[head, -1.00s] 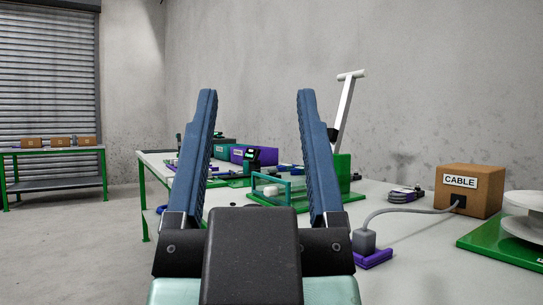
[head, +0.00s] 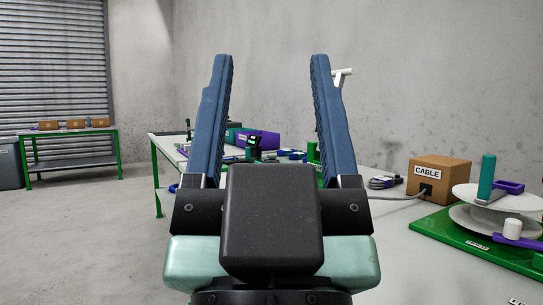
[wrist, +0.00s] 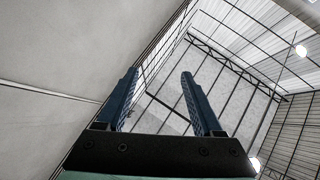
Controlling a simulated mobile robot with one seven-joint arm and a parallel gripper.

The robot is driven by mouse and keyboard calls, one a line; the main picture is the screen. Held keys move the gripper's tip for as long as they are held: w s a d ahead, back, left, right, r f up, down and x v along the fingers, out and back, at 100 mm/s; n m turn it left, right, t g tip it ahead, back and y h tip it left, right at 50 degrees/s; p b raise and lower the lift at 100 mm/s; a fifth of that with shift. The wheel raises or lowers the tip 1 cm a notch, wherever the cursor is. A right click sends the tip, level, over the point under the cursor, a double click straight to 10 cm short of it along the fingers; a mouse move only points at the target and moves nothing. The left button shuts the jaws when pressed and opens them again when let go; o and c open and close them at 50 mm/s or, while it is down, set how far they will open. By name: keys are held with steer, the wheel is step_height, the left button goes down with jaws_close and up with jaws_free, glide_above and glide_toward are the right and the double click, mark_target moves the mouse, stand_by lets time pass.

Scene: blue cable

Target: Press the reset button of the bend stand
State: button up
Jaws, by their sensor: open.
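My gripper (head: 271,62) stands upright in the middle of the head view, its two blue fingers wide apart with nothing between them. In the wrist view my gripper (wrist: 162,75) is also open and empty, pointing up toward the roof and wall. The bend stand and its reset button cannot be told apart with certainty. Between the fingers, far off on the long table, is a small dark device with a green-lit part (head: 254,143). A white T-shaped lever (head: 347,72) rises behind the right finger, which hides most of it and its green base.
The long white table (head: 385,220) runs along the right. It carries a brown CABLE box (head: 440,179), a white spool (head: 480,225) on a green plate and a purple box (head: 262,138) farther back. A second green table (head: 72,133) stands far left. The floor (head: 85,240) at left is clear.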

jaws_close()
stand_by(1.5)
